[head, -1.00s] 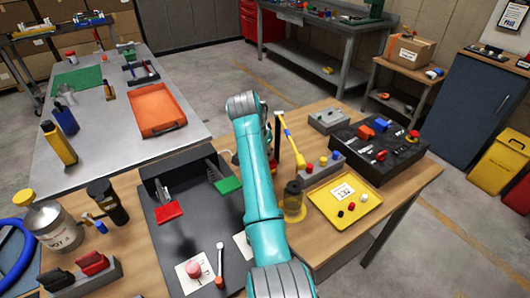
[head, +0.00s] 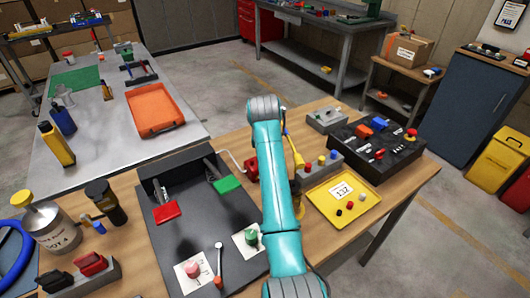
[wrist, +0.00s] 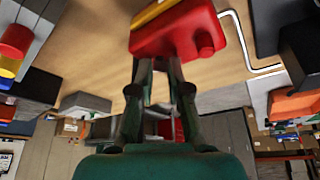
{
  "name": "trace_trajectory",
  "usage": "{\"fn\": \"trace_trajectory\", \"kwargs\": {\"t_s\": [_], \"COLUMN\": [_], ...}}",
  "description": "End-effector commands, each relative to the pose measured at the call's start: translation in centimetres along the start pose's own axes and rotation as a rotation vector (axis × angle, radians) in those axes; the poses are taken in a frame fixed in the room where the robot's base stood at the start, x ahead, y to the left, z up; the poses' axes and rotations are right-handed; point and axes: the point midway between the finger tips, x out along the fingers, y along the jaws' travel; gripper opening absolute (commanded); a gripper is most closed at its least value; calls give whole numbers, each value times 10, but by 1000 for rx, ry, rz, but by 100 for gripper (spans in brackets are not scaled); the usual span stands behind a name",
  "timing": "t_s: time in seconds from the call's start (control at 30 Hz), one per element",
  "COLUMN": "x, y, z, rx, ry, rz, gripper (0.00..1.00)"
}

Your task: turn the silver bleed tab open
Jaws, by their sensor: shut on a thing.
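The red block (wrist: 178,32) with a round boss stands at the top middle of the wrist view, a yellow bar along its upper edge. In the head view the red block (head: 252,169) shows just left of my arm. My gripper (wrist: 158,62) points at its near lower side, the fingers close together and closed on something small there. The silver bleed tab itself is hidden at the fingertips, so I cannot see its angle. In the head view my arm hides the gripper.
A pale bent rod (wrist: 243,45) runs beside the red block. A black tray (head: 185,235) with red and green levers lies left of my arm. A yellow tray (head: 343,199) and a black panel (head: 385,157) lie to the right. An amber jar is mostly behind my arm.

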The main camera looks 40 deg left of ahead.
Motion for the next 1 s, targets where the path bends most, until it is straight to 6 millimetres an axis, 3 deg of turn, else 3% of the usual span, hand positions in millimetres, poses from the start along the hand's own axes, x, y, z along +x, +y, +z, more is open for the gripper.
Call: {"fn": "trace_trajectory", "kwargs": {"t_s": [0.37, 0.4, 0.5, 0.83, 1.0], "x": [0, 0, 0, -2, -21], "y": [0, 0, 0, 0, 0], "z": [0, 0, 0, 0, -1], "rx": [-3, -3, -3, -3, -3], "ry": [1, 1, 1, 1, 3], "rz": [-1, -1, -1, -2, -2], "gripper": [0, 21, 42, 42, 42]}}
